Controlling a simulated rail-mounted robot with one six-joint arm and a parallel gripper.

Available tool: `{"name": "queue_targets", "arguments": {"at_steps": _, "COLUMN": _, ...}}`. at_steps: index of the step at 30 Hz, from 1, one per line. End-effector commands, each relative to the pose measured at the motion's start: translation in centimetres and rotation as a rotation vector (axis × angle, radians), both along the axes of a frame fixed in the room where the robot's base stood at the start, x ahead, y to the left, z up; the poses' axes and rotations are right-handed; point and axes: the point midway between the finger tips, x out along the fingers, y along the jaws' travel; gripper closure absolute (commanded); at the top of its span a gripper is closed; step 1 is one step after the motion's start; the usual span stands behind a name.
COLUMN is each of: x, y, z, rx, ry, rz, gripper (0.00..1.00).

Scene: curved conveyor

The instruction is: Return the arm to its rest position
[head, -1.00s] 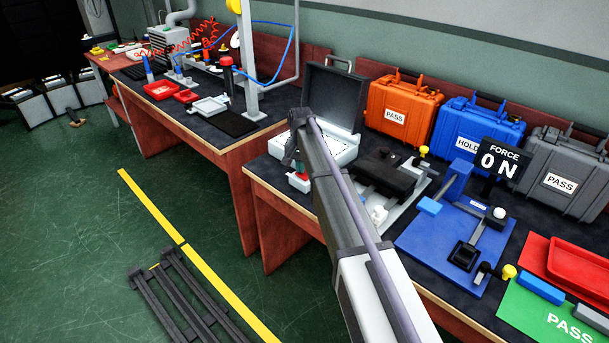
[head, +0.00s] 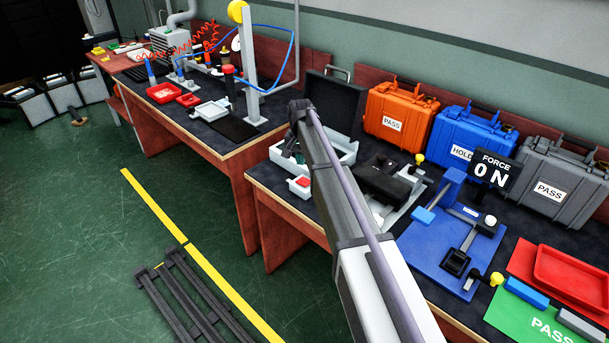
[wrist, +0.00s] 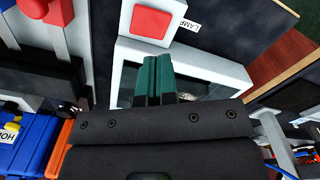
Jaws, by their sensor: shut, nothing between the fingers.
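My gripper (wrist: 158,80) shows in the wrist view as two dark green fingers pressed side by side, shut with nothing between them. They are above a white open-topped box (wrist: 210,62), which shows beyond and around the fingertips. In the head view my arm reaches over the bench from the lower right. Its wrist is above the white box (head: 342,172), in front of the open black lid. The gripper (head: 291,157) is partly hidden there by my arm.
A white block with a red button (wrist: 152,22) is close to the fingers. A black fixture (head: 385,178) and a blue plate (head: 440,245) with a force display (head: 493,170) stand to the right. Orange (head: 400,115), blue (head: 465,140) and grey (head: 550,180) cases line the back.

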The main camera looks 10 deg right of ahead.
Motion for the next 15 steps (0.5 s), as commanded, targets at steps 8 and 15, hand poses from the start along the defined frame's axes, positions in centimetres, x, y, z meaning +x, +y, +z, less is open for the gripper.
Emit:
{"name": "queue_targets", "arguments": {"at_steps": 8, "x": 0.0, "y": 0.0, "z": 0.1, "rx": 0.0, "ry": 0.0, "rz": 0.0, "gripper": 1.0}}
{"name": "queue_targets", "arguments": {"at_steps": 15, "x": -2.0, "y": 0.0, "z": 0.1, "rx": 0.0, "ry": 0.0, "rz": 0.105, "gripper": 1.0}}
